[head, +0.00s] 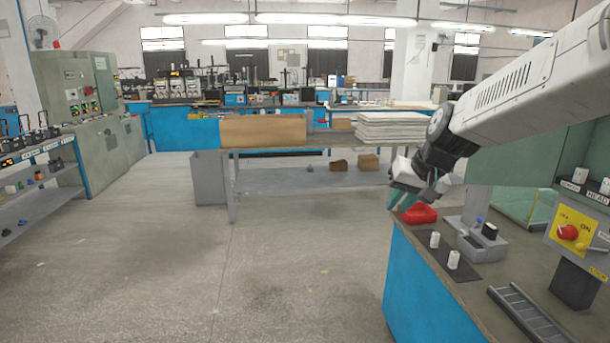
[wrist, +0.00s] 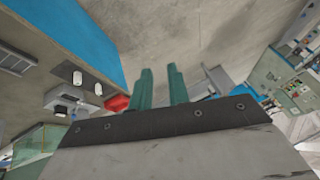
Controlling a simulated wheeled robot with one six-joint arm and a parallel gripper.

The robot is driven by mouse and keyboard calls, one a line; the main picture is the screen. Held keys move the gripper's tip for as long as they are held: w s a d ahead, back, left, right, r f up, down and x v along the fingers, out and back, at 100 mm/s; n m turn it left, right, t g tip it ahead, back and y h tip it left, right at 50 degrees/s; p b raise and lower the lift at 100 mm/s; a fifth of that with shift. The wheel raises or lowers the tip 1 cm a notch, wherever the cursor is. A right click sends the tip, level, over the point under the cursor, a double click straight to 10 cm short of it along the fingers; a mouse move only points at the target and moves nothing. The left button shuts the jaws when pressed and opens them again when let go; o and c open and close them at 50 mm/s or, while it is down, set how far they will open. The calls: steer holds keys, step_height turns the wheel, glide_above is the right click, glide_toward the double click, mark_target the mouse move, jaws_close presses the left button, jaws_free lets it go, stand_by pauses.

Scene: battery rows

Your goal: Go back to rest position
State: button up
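My gripper (head: 401,197) hangs at the end of my arm, above the far left corner of the workbench (head: 398,262), close to a red tray (head: 418,214). In the wrist view its two green fingers (wrist: 160,88) stand apart with nothing between them, over the grey floor. The red tray also shows in the wrist view (wrist: 117,103), left of the fingers. Two white cylinders (head: 435,240) (head: 454,260) stand upright on a dark mat on the bench.
A grey fixture (head: 482,246) holds a dark cylinder (head: 490,231). A table (head: 270,152) with stacked sheets stands behind.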

steer(key=s+d+f+g+h, duration=0.1)
steer(key=s+d, duration=0.1)
steer(key=s, duration=1.5)
steer(key=s+d+f+g+h, duration=0.1)
steer(key=s+d+g+h, duration=0.1)
steer(key=s, duration=1.6)
steer(key=shift+d+n+g, duration=0.3)
steer(key=shift+d, duration=0.5)
steer(key=shift+s+f, duration=0.1)
steer(key=shift+s, duration=0.1)
